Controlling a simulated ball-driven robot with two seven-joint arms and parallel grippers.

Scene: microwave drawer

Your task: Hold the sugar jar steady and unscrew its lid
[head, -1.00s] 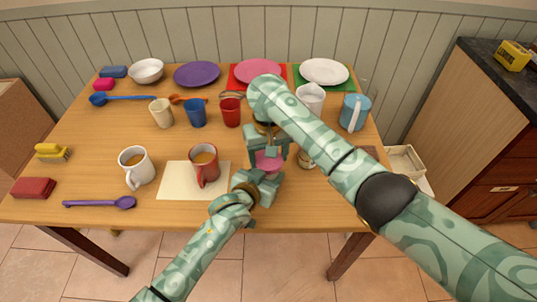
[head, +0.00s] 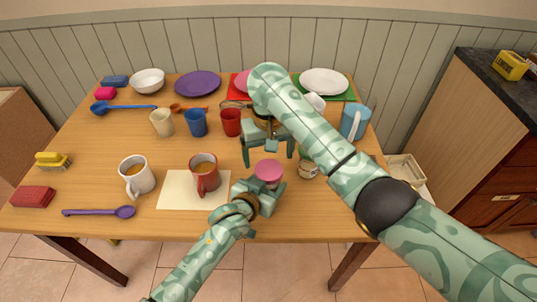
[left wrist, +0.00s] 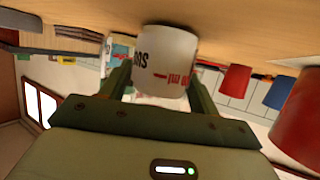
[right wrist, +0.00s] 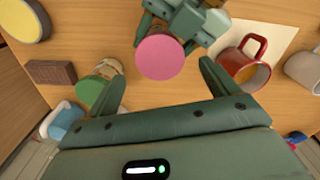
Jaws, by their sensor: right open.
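The sugar jar is a white jar with dark and red lettering, seen in the left wrist view (left wrist: 166,60). Its round pink lid (head: 268,169) sits on top and shows from above in the right wrist view (right wrist: 160,57). My left gripper (head: 262,190) is shut on the jar's body, one finger on each side, at the table's front edge. My right gripper (head: 268,152) is open and empty above and behind the lid, with its fingers apart and clear of it. The jar's body is mostly hidden in the head view.
A red mug (head: 204,175) with a brown drink stands on a cream mat (head: 172,190) just left of the jar. A small jar with a green top (right wrist: 97,88) and a brown block (right wrist: 50,72) are to the right. Cups and plates line the back.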

